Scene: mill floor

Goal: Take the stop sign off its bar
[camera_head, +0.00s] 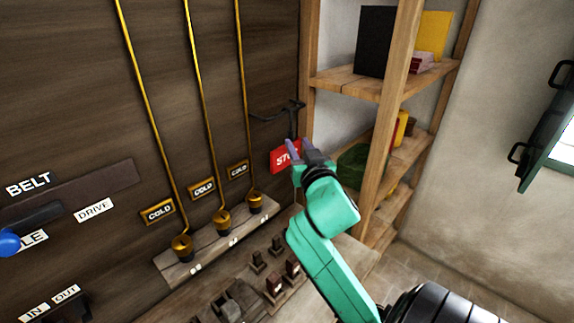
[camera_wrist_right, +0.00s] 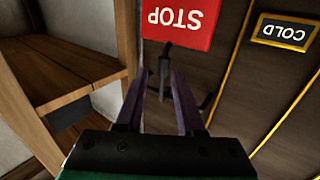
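The red stop sign (camera_head: 276,158) with white lettering hangs below a dark bar (camera_head: 285,112) on the wooden panel, near its right edge. My right gripper (camera_head: 301,148) is at the sign's right side and hides part of it. In the right wrist view the sign (camera_wrist_right: 182,18) appears upside down at the top, beyond the fingertips. There my right gripper (camera_wrist_right: 158,76) is open, with its two fingers apart. The dark bar's stem (camera_wrist_right: 164,72) shows between them in the picture. I cannot tell whether anything touches. My left gripper is not in view.
Wooden shelves (camera_head: 345,83) with boxes stand right of the panel, close to my right arm. Brass rods (camera_head: 200,110) with COLD labels run down the panel to a ledge. A lever with a blue knob (camera_head: 9,243) is at far left. Small switches (camera_head: 275,284) sit below.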

